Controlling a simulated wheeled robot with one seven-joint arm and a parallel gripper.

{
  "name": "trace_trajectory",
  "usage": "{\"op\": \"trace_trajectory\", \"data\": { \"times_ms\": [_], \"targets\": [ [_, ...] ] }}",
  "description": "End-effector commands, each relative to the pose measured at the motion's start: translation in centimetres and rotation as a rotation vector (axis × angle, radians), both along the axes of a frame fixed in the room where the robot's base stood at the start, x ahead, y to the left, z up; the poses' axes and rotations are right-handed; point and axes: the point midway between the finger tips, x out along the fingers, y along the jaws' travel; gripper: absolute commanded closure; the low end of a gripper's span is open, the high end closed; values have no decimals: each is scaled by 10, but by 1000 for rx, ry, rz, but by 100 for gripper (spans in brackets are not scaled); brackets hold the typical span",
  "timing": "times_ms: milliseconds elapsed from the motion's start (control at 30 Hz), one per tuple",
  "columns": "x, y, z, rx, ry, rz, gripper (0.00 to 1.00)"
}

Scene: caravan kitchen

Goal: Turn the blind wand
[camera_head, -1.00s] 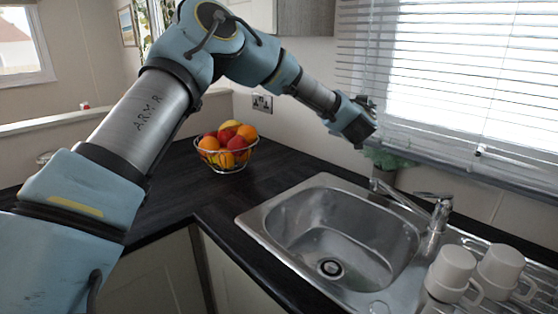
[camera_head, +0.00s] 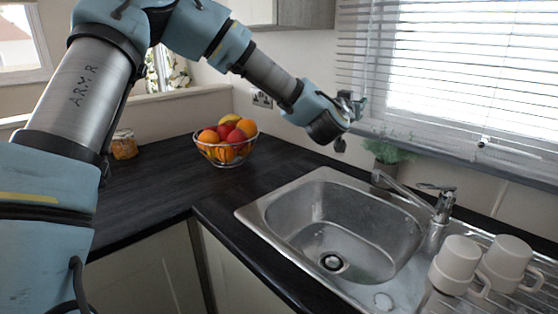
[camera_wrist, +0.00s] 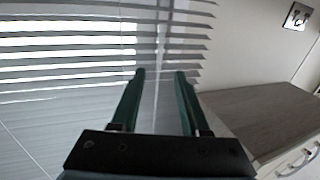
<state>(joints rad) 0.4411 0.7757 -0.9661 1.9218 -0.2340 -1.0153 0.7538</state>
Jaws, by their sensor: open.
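The white slatted blind (camera_head: 440,75) covers the window at the upper right; its slats also fill the left of the wrist view (camera_wrist: 60,75). A thin line with a small dark end (camera_head: 483,141) hangs in front of the blind in the head view; I cannot tell whether it is the wand or a cord. My gripper (camera_head: 352,104) is at the blind's lower left edge. In the wrist view its two green fingers (camera_wrist: 160,74) are apart, pointing at the slats. A thin upright line shows between them, but contact is unclear.
Below are a steel sink (camera_head: 268,222), a tap (camera_head: 438,215) and two white mugs (camera_head: 455,262). A plant (camera_head: 388,151) stands just below my gripper. A fruit bowl (camera_head: 226,150) and a jar (camera_head: 124,145) are on the dark counter. A grey-topped cabinet (camera_wrist: 265,120) is right in the wrist view.

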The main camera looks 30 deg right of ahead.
Motion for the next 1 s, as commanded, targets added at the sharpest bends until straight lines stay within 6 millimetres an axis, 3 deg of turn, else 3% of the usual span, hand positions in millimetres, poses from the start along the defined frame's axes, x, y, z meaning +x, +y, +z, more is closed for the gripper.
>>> {"op": "trace_trajectory", "data": {
  "times_ms": [67,567,1000],
  "targets": [
    [-7,14,-4,4,-3,1,55],
    [31,72,-67,227,80,-26,55],
    [59,137,-111,385,181,10,55]
  ]
}}
